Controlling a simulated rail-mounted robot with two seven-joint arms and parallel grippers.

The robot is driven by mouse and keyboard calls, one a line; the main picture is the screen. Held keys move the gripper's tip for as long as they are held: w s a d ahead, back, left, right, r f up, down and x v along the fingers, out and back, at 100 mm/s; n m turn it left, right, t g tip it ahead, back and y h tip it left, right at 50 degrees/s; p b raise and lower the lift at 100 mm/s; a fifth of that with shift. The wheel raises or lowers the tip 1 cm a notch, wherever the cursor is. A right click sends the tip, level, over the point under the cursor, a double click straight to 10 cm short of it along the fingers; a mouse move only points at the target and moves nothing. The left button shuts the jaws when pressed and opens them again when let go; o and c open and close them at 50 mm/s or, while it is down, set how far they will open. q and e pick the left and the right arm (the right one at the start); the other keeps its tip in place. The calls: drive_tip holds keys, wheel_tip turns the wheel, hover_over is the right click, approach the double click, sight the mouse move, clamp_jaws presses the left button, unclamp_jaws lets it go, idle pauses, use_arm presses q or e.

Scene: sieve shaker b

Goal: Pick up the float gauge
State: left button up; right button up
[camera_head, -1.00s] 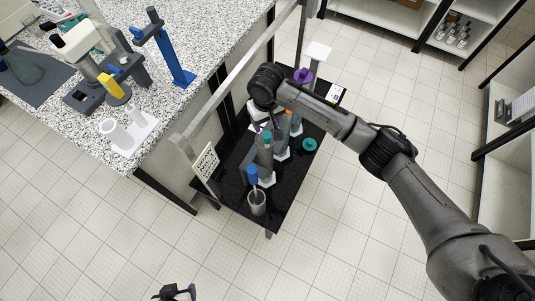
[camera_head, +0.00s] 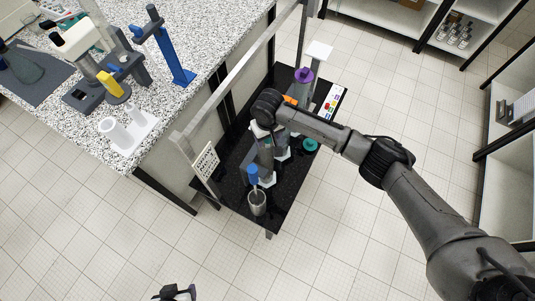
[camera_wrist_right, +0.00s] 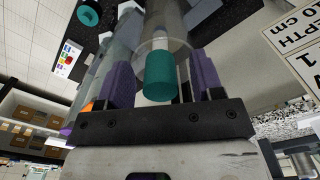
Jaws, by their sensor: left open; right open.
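No label marks the float gauge; the teal-topped stem (camera_wrist_right: 160,77) between my right fingers may be it, but I cannot be sure. It has a pale shaft and stands in or in front of a clear cylinder (camera_wrist_right: 165,22). My right gripper (camera_wrist_right: 163,82) is open, its purple-padded fingers on either side of the teal top; contact cannot be made out. In the head view my right wrist hides the teal top. My left gripper (camera_head: 176,292) is open at the bottom edge, far from the cart.
The black cart (camera_head: 228,178) carries a blue-handled tool (camera_head: 252,174) in a grey cup (camera_head: 257,203), a teal ring (camera_head: 310,144), a purple-topped piece (camera_head: 304,76) and a printed card (camera_head: 333,100). A rail and the speckled bench (camera_head: 215,30) stand left. Open floor lies right.

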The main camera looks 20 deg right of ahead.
drive_tip(key=shift+c, duration=0.4)
clamp_jaws()
idle(0.4)
